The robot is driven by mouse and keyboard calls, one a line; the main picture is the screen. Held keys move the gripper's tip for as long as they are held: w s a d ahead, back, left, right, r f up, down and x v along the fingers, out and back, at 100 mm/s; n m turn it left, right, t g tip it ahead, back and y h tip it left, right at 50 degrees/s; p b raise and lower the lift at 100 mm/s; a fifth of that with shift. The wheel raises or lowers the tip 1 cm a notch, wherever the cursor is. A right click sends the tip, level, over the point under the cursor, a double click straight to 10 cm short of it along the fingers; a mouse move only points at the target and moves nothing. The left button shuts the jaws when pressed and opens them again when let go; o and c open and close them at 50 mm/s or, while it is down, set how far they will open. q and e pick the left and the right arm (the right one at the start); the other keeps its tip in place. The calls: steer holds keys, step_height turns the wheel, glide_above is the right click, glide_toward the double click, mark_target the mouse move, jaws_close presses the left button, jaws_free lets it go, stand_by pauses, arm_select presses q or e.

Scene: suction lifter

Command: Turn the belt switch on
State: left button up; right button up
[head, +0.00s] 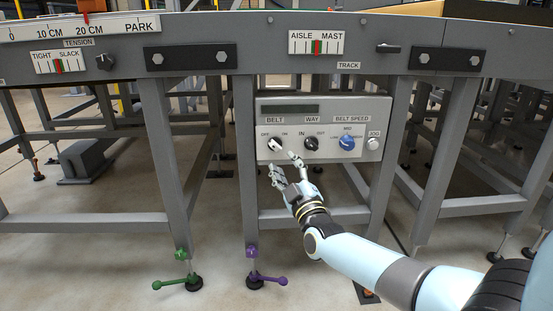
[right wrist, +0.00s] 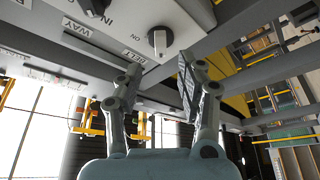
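The belt switch (head: 275,144) is a small round knob under the BELT label on the grey control panel (head: 268,109). OFF is printed at its upper left and ON at its upper right. Its pointer seems to lean toward OFF, but it is too small to be sure. The knob also shows large in the right wrist view (right wrist: 159,42). My right gripper (head: 282,161) is open and empty just below and in front of the knob. In the right wrist view its two spread fingers (right wrist: 160,70) stand apart from the knob. My left gripper is not in view.
Right of the switch are the black WAY knob (head: 311,143), the blue BELT SPEED knob (head: 347,142) and the JOG button (head: 374,143). The conveyor frame (head: 270,60) runs above the panel. A frame leg (head: 167,150) stands to the left.

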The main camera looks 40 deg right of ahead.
mark_target(277, 149)
steer(key=b+x, duration=0.1)
steer(key=x, duration=0.4)
steer(key=shift+w+d+f+b, duration=0.1)
steer(key=shift+w+f+b, duration=0.05)
steer(key=shift+w+b, duration=0.15)
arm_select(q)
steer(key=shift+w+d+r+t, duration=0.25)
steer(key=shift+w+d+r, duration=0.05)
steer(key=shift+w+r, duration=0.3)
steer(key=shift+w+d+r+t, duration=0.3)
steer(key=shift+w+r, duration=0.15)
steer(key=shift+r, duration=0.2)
arm_select(e)
steer(key=shift+w+d+r, duration=0.1)
steer(key=shift+w+r, duration=0.15)
jaws_close()
